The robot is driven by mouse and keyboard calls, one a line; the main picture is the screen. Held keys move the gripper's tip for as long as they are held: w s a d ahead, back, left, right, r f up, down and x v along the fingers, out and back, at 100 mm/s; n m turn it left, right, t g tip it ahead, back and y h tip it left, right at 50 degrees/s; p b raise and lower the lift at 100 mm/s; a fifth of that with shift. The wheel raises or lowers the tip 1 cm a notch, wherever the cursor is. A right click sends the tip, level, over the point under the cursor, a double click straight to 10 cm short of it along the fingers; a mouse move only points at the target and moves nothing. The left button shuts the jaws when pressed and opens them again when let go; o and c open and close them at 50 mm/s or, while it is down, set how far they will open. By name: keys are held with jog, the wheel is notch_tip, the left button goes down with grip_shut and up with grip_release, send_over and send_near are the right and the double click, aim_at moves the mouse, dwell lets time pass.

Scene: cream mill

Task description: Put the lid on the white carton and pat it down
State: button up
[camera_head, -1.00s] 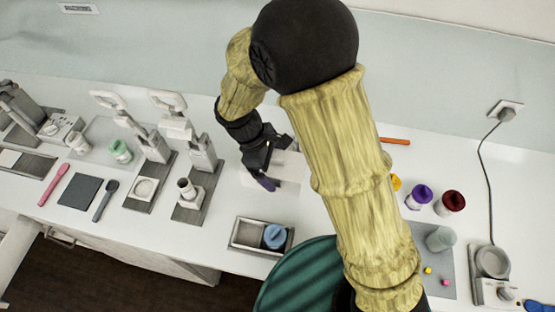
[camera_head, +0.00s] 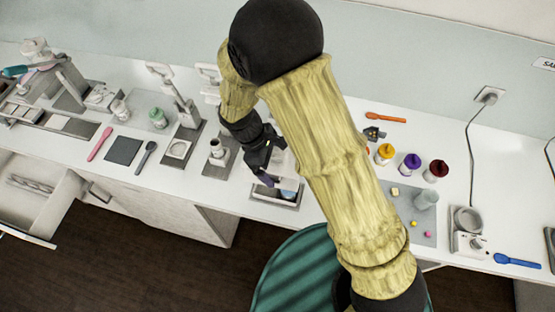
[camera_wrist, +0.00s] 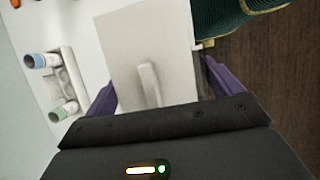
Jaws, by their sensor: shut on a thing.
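My gripper (camera_head: 264,172) hangs above the counter near its front edge. In the wrist view, my gripper (camera_wrist: 160,90) has its purple fingers on either side of a pale, flat square lid (camera_wrist: 125,55) with a raised bar handle, and is shut on it. In the head view, a white patch (camera_head: 285,165) shows beside the gripper, partly behind my arm. I cannot tell whether it is the lid or the white carton. The carton cannot be made out for sure in either view. Whatever lies under the lid is hidden.
A shallow tray (camera_head: 288,199) stands just below the gripper, partly covered. Yellow (camera_head: 385,152), purple (camera_head: 411,162) and dark red (camera_head: 437,169) jars stand right. A green stool (camera_head: 290,265) is in front.

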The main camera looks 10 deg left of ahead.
aim_at(277, 168)
jog(key=shift+w+d+f, duration=0.1)
jog(key=shift+w+d, duration=0.3)
jog(key=shift+d, duration=0.1)
jog(key=shift+f+b, duration=1.75)
jog(key=shift+f, duration=0.25)
jog(key=shift+s+a+f, duration=0.2)
jog(key=shift+s+f, duration=0.05)
jog(key=shift+f, duration=0.1)
jog(key=shift+w+d, duration=0.1)
jog(key=shift+w, duration=0.05)
jog(key=shift+w+d+f, duration=0.1)
jog(key=shift+w+f, duration=0.05)
jog(key=shift+w, duration=0.2)
jog(key=shift+d, duration=0.1)
jog(key=shift+s, duration=0.1)
